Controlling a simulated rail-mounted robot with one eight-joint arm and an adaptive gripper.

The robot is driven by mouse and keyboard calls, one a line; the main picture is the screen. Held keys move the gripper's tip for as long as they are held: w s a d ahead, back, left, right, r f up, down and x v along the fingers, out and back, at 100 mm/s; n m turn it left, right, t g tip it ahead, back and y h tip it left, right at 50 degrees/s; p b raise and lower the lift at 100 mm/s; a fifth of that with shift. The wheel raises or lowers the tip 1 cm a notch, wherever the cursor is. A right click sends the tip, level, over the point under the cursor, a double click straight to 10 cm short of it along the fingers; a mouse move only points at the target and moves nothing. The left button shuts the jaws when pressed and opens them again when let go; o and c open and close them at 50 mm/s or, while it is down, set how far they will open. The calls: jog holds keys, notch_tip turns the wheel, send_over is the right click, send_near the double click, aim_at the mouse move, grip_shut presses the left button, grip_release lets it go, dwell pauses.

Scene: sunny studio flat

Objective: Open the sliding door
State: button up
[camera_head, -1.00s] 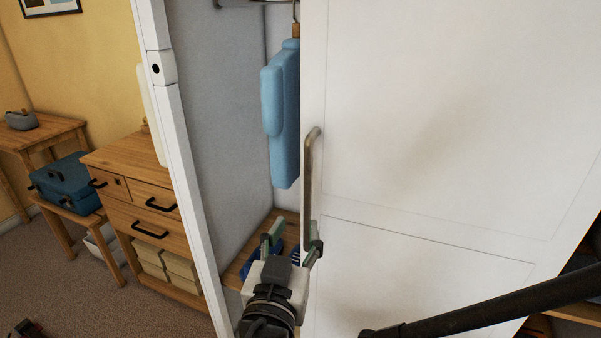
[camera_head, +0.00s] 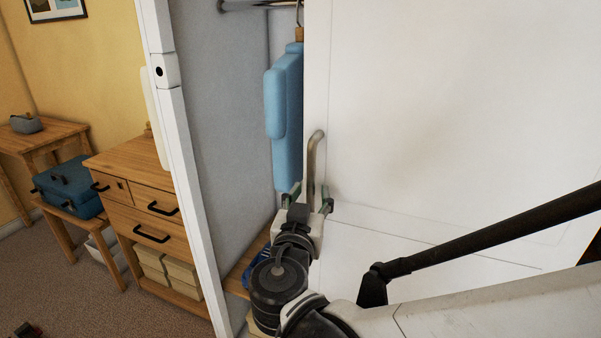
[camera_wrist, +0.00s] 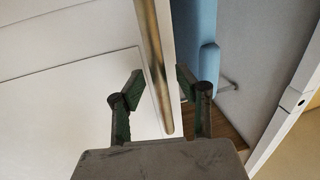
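The white sliding door (camera_head: 430,110) stands partly open, with a gap on its left showing the closet inside. Its metal bar handle (camera_head: 314,160) is upright near the door's left edge. My gripper (camera_head: 311,198) is at the lower part of the handle. In the wrist view the handle (camera_wrist: 156,65) runs down between the two green fingertips (camera_wrist: 158,88). The fingers are spread apart, with one on the door's face side and the other past the door edge (camera_wrist: 184,50). Neither finger visibly touches the handle. The handle's lower end is hidden by the gripper in the head view.
Inside the closet hangs a blue garment (camera_head: 285,115). A white door frame post (camera_head: 185,150) stands left of the gap. Left of it are a wooden drawer chest (camera_head: 140,190) and a blue case (camera_head: 72,187) on a small table. My arm reaches across the lower right.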

jog(key=shift+w+d, duration=0.15)
jog(key=shift+w, duration=0.3)
grip_shut()
